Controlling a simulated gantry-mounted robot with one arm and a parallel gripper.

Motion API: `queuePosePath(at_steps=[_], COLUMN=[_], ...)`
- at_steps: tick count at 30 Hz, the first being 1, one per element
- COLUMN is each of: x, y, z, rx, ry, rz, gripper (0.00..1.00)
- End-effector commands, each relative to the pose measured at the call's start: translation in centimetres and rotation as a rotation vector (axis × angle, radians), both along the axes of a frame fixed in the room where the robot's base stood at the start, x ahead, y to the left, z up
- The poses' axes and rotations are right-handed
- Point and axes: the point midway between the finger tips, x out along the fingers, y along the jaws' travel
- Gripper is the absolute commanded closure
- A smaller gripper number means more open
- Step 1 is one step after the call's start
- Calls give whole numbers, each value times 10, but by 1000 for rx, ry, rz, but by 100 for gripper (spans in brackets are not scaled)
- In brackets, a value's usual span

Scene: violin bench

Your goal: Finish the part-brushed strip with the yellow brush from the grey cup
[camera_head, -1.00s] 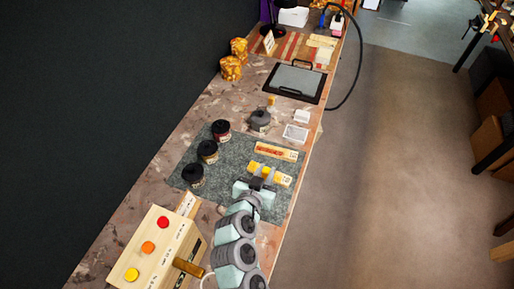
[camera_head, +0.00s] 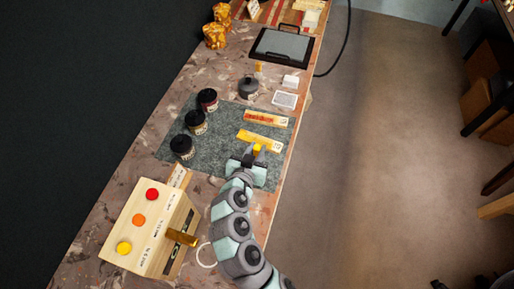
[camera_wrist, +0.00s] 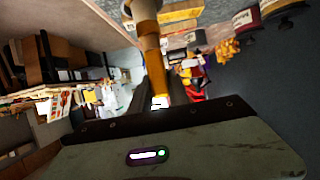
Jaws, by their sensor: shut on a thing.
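My gripper (camera_head: 254,158) is shut on the yellow brush (camera_head: 259,149), just on the near side of the yellow strip. In the wrist view the brush (camera_wrist: 152,55) shows as an orange-brown shaft between the fingers. The yellow strip (camera_head: 258,139) lies on the grey-green mat and has a label at its right end. How far its colour reaches is too small to tell. A red strip (camera_head: 266,118) lies beyond it. The grey cup (camera_head: 248,89) stands past the mat, with a small yellowish upright thing (camera_head: 259,69) at its far side.
Several dark-lidded jars (camera_head: 196,122) line the left of the mat (camera_head: 222,152). A wooden box (camera_head: 150,225) with red, orange and yellow discs stands at the near left. A black-framed tray (camera_head: 282,46) and small white items (camera_head: 285,99) lie farther back. The bench edge is at right.

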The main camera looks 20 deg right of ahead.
Motion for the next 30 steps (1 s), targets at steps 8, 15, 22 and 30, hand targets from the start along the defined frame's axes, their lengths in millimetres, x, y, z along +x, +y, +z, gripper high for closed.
queuePosePath(at_steps=[8, 15, 22, 30], x=[0, 0, 0, 0], y=[0, 0, 0, 0], z=[1, 1, -2, -5], rx=[0, 0, 0, 0], ry=[-1, -1, -1, -1], rz=[1, 1, 1, 1], gripper=[100, 100, 100, 100])
